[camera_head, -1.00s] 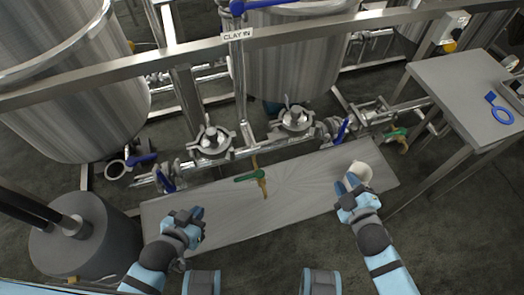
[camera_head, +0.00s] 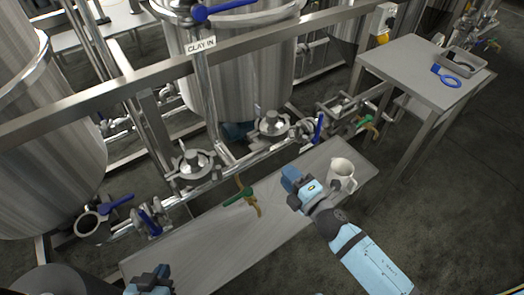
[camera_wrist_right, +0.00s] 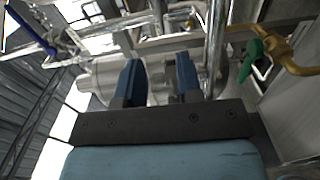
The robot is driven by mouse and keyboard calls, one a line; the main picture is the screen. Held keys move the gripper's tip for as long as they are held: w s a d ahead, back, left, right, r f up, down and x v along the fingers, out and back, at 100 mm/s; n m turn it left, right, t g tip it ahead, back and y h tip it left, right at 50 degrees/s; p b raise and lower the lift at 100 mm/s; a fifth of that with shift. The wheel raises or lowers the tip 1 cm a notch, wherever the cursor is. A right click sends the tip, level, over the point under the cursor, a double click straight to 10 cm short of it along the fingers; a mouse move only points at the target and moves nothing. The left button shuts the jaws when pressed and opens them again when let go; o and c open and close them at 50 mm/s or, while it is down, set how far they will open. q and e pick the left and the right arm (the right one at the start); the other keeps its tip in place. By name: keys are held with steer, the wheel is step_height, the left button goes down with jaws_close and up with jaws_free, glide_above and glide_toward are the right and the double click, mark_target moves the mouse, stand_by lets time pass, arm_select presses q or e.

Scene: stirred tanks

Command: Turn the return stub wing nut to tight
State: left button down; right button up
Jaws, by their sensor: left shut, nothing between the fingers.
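Two round clamped fittings sit on the pipe run: a nearer one (camera_head: 193,164) at left centre and a farther one (camera_head: 271,124), each with a clamp round it. I cannot tell which is the return stub, and no wing nut is clear at this size. My right gripper (camera_head: 291,180) is over the grey platform, apart from both fittings. In the right wrist view its two blue fingers (camera_wrist_right: 158,80) stand apart with nothing held; a grey metal fitting (camera_wrist_right: 103,80) lies behind them. My left gripper (camera_head: 150,280) is shut and empty at the bottom edge, partly cut off.
A white jug (camera_head: 342,174) stands on the platform (camera_head: 205,245), close beside my right gripper. A green-handled valve (camera_head: 238,195) overhangs the platform. Blue valve handles (camera_head: 319,128) stick up from the pipes. A side table (camera_head: 420,72) stands at right, with open floor before it.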

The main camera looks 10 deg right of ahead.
mark_target(258, 143)
steer(key=x, duration=1.1)
steer(key=shift+w, duration=0.2)
steer(key=shift+a, duration=0.1)
steer(key=shift+c, duration=0.5)
jaws_close()
